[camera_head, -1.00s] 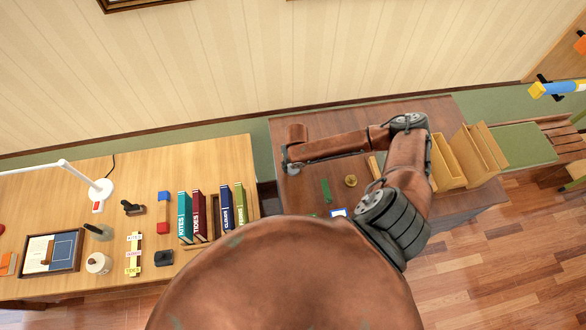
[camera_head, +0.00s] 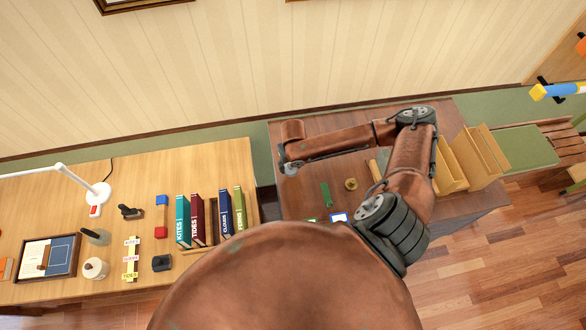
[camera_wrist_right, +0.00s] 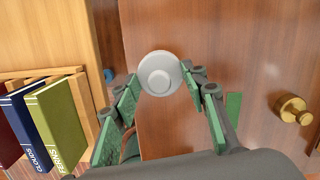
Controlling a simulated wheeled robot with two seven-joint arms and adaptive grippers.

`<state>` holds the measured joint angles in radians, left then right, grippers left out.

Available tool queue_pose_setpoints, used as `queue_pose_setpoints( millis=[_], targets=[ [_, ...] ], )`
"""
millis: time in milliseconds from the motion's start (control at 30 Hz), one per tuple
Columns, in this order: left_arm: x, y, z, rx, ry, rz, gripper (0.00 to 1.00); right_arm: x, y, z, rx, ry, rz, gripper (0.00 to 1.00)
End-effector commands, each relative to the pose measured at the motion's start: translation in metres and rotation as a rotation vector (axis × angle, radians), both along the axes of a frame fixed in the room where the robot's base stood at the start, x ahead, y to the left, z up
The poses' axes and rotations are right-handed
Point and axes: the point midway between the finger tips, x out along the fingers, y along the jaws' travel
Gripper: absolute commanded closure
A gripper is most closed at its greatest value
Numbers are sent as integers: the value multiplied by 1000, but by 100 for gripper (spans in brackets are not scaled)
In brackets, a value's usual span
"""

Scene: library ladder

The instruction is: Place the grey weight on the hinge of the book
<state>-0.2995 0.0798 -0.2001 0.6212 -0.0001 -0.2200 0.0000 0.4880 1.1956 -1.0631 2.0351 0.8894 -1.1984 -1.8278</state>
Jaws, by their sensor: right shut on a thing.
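My right gripper (camera_wrist_right: 161,76) has green-padded fingers closed on a round, pale grey weight (camera_wrist_right: 158,72) at the fingertips. In the head view a bit of the weight (camera_head: 289,169) shows at the end of my right arm, over the left part of the dark brown desk; the fingers are mostly hidden there. My left gripper is out of view.
Upright books (camera_head: 210,217) stand in a wooden rack at the light desk's right end. A lamp (camera_head: 98,194), stapler (camera_head: 130,211) and small jar (camera_head: 95,268) stand nearer the tray. A brass piece (camera_head: 351,184) sits on the dark desk. A gap separates the desks.

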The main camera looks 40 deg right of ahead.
Motion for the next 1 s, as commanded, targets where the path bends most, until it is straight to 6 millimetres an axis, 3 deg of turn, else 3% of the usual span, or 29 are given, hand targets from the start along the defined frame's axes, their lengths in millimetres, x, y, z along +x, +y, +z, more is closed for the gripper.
queue_pose_setpoints(
  millis=[200,500,700,1000],
  targets=[
    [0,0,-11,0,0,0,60,-10,41,46,3,-5,7,100],
    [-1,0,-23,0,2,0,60,-27,98,71,1,-4,4,100],
    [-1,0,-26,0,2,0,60,-32,115,80,0,-2,2,100],
    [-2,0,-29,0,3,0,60,-33,121,82,0,-2,-30,100]
  ],
)
